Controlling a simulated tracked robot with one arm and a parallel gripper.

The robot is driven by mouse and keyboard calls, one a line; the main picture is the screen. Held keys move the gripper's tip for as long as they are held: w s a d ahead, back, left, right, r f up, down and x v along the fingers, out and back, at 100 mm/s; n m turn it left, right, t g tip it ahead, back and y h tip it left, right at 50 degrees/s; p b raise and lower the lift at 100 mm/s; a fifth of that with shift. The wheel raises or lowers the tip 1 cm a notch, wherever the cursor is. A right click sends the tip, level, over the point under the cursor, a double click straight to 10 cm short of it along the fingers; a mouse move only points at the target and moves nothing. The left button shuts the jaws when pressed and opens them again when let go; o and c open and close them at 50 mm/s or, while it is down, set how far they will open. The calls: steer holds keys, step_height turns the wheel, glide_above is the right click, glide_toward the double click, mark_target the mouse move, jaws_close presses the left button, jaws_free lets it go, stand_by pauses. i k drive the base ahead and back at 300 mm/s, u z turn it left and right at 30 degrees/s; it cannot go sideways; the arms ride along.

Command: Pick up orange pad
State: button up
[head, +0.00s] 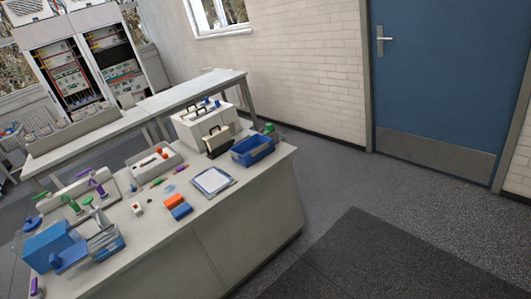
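The orange pad (174,201) is a small block on the near workbench (165,258), towards its front edge. A blue pad (181,212) lies right against its near side, and I cannot tell whether they touch. A clipboard-like board with white paper (212,181) lies to the right of the orange pad. My gripper is not in view, so its distance from the pad does not show.
A blue bin (252,150) and a white box (205,122) stand at the workbench's far right. A blue box (50,246) and clamps crowd its left. Open floor (400,215) with a dark mat (370,260) lies right, before a blue door (445,70).

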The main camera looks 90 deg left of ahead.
mark_target(174, 201)
steer(key=u, duration=2.85)
steer(key=i, duration=1.7)
